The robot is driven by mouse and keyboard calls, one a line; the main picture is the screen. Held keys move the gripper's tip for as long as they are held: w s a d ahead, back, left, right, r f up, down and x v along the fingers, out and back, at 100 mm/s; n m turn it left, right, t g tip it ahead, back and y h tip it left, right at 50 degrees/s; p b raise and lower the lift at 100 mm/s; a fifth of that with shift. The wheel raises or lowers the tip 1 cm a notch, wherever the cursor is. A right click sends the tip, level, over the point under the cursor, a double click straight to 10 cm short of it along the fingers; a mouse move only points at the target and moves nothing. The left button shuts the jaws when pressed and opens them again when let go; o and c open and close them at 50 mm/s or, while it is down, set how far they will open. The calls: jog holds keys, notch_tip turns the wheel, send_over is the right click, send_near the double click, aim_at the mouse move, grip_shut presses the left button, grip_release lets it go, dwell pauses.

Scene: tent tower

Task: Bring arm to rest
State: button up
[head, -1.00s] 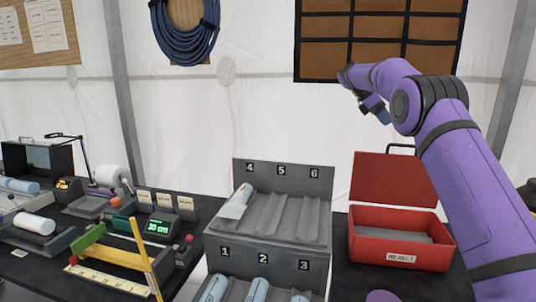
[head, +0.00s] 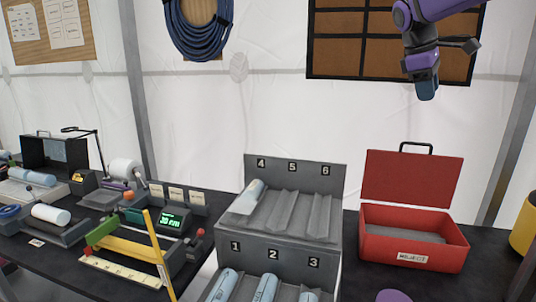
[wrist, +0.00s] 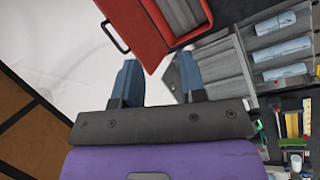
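My gripper (head: 427,88) is raised in the air at the upper right of the head view, in front of the dark grid board on the wall. It points downward and is above the red box, apart from everything. In the wrist view my gripper (wrist: 157,80) shows two blue fingers standing apart with nothing between them. My purple arm enters from the top right of the head view.
A red REJECT box (head: 413,254) with its lid up stands at the right. A grey numbered rack (head: 293,171) holds light-blue rolls in several slots. A bench with a green display (head: 172,220) and an upright yellow bar (head: 158,256) is at left.

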jog(key=s+a+f+m+t+y, duration=0.1)
jog(key=s+a+m, duration=0.1)
jog(key=s, duration=0.7)
jog(key=s+a+f+m+t+y, duration=0.1)
jog(key=s+a+m, duration=0.1)
jog(key=s, duration=0.7)
jog(key=s+a+f+m+t+y, duration=0.1)
jog(key=s+a+f+m, duration=0.1)
jog(key=s+f, duration=0.3)
jog(key=s+a+f+m+t+y, duration=0.1)
jog(key=s+f, duration=0.4)
jog(key=s, duration=0.6)
jog(key=shift+s+a+f+m, duration=0.15)
jog(key=shift+a+f+m, duration=0.3)
jog(key=shift+m, duration=0.75)
